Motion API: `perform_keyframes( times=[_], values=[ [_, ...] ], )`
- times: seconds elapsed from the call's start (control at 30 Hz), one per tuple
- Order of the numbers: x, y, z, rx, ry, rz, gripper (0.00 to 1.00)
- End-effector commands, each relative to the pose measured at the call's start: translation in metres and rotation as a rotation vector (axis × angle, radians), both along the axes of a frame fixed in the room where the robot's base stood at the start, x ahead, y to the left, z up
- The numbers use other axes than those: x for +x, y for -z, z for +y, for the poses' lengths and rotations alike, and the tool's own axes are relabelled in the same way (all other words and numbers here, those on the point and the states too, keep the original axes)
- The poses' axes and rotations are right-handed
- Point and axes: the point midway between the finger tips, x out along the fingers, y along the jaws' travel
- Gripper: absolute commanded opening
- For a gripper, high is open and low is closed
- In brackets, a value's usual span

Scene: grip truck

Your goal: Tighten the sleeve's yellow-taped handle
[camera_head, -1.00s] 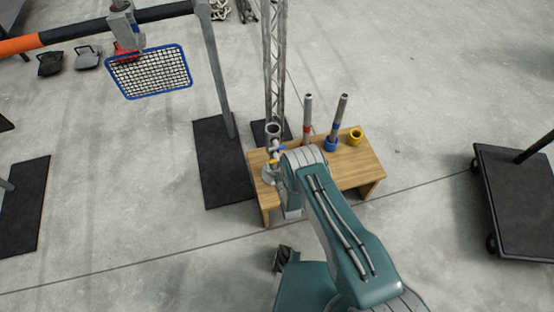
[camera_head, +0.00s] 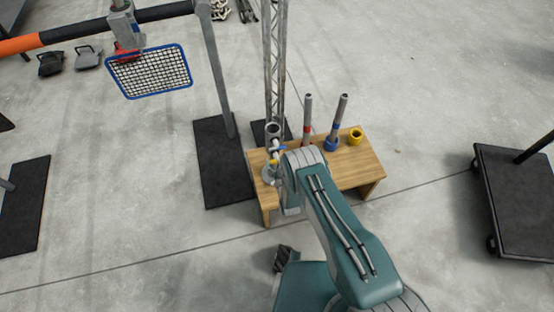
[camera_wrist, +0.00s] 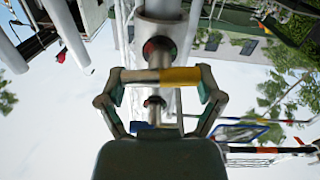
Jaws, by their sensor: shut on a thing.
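The sleeve (camera_wrist: 160,38) is a grey metal tube; in the head view its open top (camera_head: 273,130) shows at the left end of the wooden table. The yellow-taped handle (camera_wrist: 180,76) is a crossbar on a screw that runs into the sleeve's side. In the wrist view it lies level, bare metal on the left and yellow tape on the right. My gripper (camera_wrist: 160,92) is shut on the handle, one finger at each end. In the head view my arm hides most of the gripper. A blue-marked handle (camera_head: 279,149) shows just beside the sleeve.
On the wooden table (camera_head: 355,164) stand a red-banded rod (camera_head: 307,120), a blue-based rod (camera_head: 338,122) and a yellow ring (camera_head: 356,136). A lattice mast (camera_head: 273,60) rises behind. A black cart (camera_head: 518,195) stands at the right. Open floor lies between.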

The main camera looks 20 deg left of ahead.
Motion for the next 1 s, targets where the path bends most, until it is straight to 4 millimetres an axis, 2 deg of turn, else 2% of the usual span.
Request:
perform_keyframes(
  times=[0.37, 0.4, 0.83, 1.0],
  values=[
    [0.001, 0.0, 0.001, -0.033, -0.001, -0.019, 0.37],
    [0.0, 0.0, 0.001, -0.033, -0.001, -0.019, 0.98],
    [-0.001, 0.0, 0.0, -0.032, -0.001, -0.018, 1.0],
    [-0.016, 0.001, -0.008, -0.033, -0.001, -0.016, 1.0]
  ],
)
